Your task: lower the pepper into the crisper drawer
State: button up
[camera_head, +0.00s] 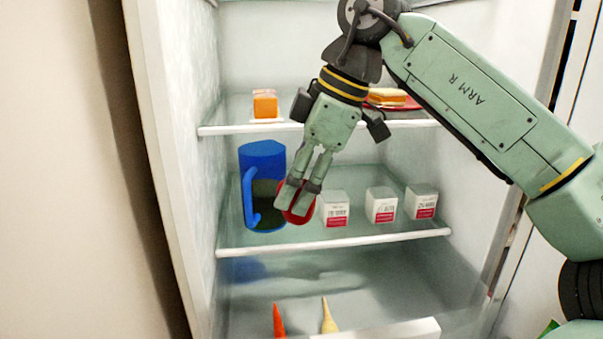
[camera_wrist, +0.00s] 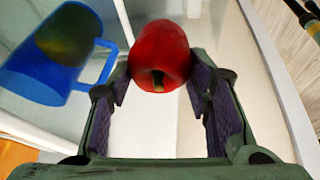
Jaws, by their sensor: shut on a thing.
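The red pepper (camera_head: 300,213) is between the fingers of my gripper (camera_head: 293,196), which points down in front of the middle shelf. In the wrist view the pepper (camera_wrist: 162,50) sits at the fingertips with its stem end facing the camera, and my gripper (camera_wrist: 163,88) is shut on it. The crisper drawer (camera_head: 405,329) is at the bottom of the head view, well below the pepper. Only its white front edge and part of its inside show. An orange carrot tip (camera_head: 279,320) and a pale yellow pointed thing (camera_head: 328,316) stick up there.
A blue pitcher (camera_head: 262,160) stands on the middle shelf close left of the pepper. Several white-and-red cartons (camera_head: 381,204) stand to the right. The shelf's front edge (camera_head: 340,243) lies between pepper and drawer height. An orange block (camera_head: 265,105) is on the upper shelf.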

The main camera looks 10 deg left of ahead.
notch_tip(320, 180, down, 10)
jog(key=b, duration=0.8)
jog(key=shift+r, duration=0.15)
jog(key=shift+a, duration=0.3)
notch_tip(320, 180, down, 17)
jog(key=b, duration=1.2)
dwell(1.7)
jog(key=shift+f+b, duration=0.55)
jog(key=shift+f, duration=0.35)
dwell(0.7)
jog(key=o, duration=1.1)
